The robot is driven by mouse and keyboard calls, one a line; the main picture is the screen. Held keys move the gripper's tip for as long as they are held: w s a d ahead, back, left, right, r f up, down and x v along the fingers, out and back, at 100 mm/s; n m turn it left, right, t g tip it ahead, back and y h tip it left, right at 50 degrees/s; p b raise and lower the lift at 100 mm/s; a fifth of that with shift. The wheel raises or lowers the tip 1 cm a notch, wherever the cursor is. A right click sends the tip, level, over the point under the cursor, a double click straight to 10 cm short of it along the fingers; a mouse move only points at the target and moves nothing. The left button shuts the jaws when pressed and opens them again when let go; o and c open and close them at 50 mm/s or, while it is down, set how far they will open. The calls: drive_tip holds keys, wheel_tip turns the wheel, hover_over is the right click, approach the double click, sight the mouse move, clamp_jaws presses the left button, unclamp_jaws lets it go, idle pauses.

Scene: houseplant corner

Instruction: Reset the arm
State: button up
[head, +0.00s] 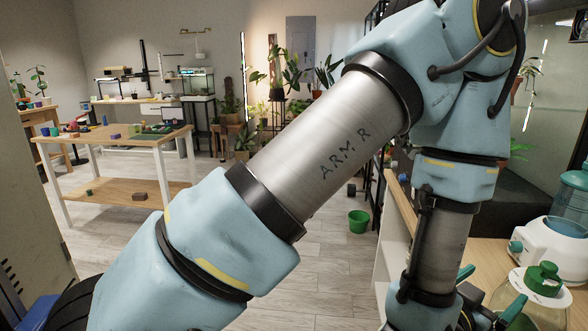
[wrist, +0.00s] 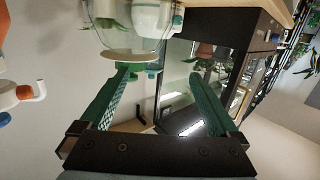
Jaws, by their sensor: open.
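My gripper (wrist: 168,75) is open, with its two green fingers spread apart and nothing between them in the wrist view. In the head view my arm crosses the picture and bends down at the right, so the gripper is low at the right edge, partly cut off. A glass jar (wrist: 122,12) with a pale round lid (wrist: 128,55) and green knob is near the left fingertip. I cannot tell whether they touch. The jar's green-knobbed lid (head: 540,282) also shows in the head view, beside the gripper.
A white and blue container (head: 555,240) stands on the wooden counter (head: 480,252) at right. A green bucket (head: 358,222) is on the floor. A wooden table (head: 100,140) with small coloured items stands left. The floor between is mostly clear; plants line the back.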

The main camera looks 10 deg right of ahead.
drive_tip(key=w+a+n+t+y, duration=0.1)
drive_tip(key=w+a+n+y, duration=0.25)
drive_tip(key=w+a, duration=0.6)
drive_tip(key=w+a+n+y, duration=0.2)
drive_tip(key=w+a+y, duration=0.35)
drive_tip(key=w, duration=0.75)
drive_tip(key=w+a+r+n+g+y+p, duration=0.1)
drive_tip(key=a+n+y, duration=0.15)
drive_tip(key=a, duration=0.85)
drive_tip(key=w+a+r+n+g+y, duration=0.1)
drive_tip(key=a+n+g+y, duration=0.15)
drive_tip(key=a, duration=0.85)
drive_tip(key=s+a+r+n+g, duration=0.1)
drive_tip(key=s+a, duration=0.1)
drive_tip(key=a, duration=0.2)
drive_tip(key=s+a+n+g+y, duration=0.1)
drive_tip(key=s+a, duration=0.1)
drive_tip(key=a, duration=0.3)
drive_tip(key=shift+s+a+r, duration=0.2)
drive_tip(key=shift+s+r, duration=0.15)
drive_tip(key=shift+s, duration=0.05)
